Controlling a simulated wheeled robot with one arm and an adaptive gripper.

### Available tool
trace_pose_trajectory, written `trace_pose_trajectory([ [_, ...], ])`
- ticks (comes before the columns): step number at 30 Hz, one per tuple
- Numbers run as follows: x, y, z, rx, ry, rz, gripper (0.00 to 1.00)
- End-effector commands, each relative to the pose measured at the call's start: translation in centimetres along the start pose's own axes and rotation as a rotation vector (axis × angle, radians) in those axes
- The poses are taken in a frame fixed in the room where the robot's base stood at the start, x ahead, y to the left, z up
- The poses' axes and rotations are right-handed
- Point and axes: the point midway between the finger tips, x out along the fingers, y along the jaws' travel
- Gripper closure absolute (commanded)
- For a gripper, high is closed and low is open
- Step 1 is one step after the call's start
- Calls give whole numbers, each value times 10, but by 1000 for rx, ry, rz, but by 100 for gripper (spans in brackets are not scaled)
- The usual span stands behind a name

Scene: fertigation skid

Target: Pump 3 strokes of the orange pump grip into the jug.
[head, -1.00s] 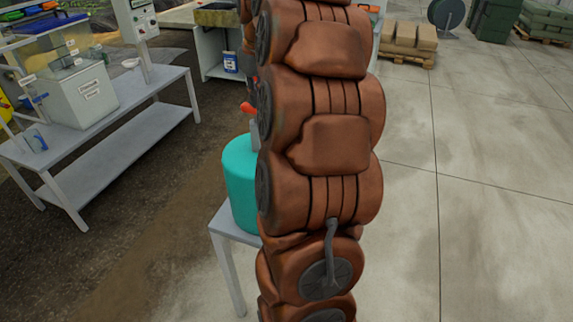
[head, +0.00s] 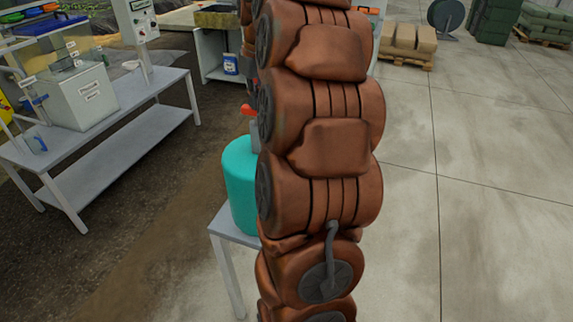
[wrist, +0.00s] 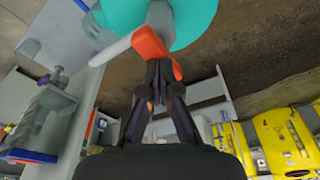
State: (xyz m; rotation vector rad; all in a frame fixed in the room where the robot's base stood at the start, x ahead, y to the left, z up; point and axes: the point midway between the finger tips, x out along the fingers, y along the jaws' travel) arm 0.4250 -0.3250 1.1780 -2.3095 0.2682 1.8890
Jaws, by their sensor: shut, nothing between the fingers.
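The orange pump grip (head: 248,111) stands on top of a teal drum (head: 240,180), just left of my arm in the head view. In the wrist view the orange pump grip (wrist: 152,46) crosses in front of the teal drum (wrist: 200,20), with a pale spout (wrist: 112,49) pointing left. My gripper (wrist: 157,72) is shut and empty, its dark fingertips right at the grip and seeming to touch it. A pale shape left of the drum in the wrist view may be the jug, but I cannot tell. My arm hides much of the drum in the head view.
The drum stands on a small grey table (head: 226,222). A grey bench (head: 110,135) at left carries a labelled tank (head: 82,95) and a small blue-handled jug-like vessel (head: 37,143). Boxes on a pallet (head: 408,40) stand far back. The floor at right is clear.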

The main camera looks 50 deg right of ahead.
Motion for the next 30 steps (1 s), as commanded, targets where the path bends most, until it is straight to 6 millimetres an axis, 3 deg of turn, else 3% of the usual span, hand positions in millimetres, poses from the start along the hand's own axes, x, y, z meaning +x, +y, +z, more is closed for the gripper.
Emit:
trace_pose_trajectory([
  [30, -46, 0, -9, 0, -2, -1, 100],
])
